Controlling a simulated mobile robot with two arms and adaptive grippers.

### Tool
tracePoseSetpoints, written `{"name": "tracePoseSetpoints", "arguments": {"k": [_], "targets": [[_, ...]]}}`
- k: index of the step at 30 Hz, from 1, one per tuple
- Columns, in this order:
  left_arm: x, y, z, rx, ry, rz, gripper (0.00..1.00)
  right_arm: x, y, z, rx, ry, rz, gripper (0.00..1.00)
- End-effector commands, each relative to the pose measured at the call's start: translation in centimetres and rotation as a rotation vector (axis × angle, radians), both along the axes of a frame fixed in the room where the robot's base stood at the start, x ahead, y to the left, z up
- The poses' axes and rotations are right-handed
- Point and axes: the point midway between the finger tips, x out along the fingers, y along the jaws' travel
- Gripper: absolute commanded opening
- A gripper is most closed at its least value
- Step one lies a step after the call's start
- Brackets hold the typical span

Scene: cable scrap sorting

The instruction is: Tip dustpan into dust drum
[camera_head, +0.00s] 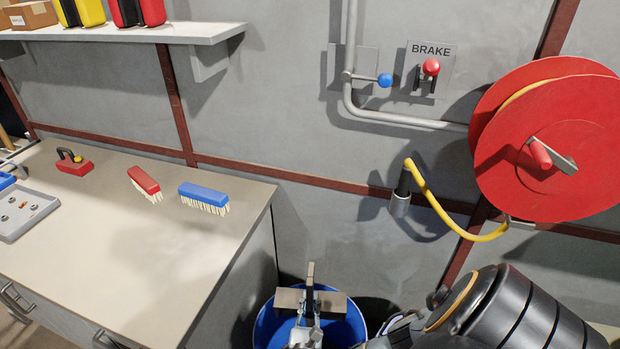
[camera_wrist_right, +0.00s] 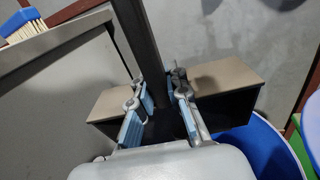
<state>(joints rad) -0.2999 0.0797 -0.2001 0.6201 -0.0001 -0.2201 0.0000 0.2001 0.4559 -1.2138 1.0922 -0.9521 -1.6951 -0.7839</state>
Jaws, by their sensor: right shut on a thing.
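The blue dust drum (camera_head: 350,335) stands on the floor right of the workbench; its rim and inner wall show in the right wrist view (camera_wrist_right: 262,150). The dustpan (camera_head: 333,304) has tan and dark faces and a dark upright handle. In the head view it appears over the drum opening, and in the right wrist view (camera_wrist_right: 232,78) it lies just beyond my fingers. My right gripper (camera_wrist_right: 160,92) is shut on the dustpan's handle. Its fingers hide part of the dustpan. Any dust in the dustpan or drum is hidden. My left gripper is not in view.
A red cable reel (camera_head: 545,145) with yellow cable is on the wall at right. The wall is close behind the drum.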

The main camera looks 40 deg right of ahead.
Motion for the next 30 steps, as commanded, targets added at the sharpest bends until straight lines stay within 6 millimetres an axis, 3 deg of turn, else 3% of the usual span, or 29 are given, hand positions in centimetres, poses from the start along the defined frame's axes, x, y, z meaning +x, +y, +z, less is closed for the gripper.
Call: {"name": "tracePoseSetpoints", "arguments": {"k": [18,30], "targets": [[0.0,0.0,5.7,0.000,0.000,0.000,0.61,2.8,-3.4,1.3,0.209,0.175,-0.002,0.00],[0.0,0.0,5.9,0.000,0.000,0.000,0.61,3.1,-3.7,0.8,0.241,0.201,0.000,0.00]]}}
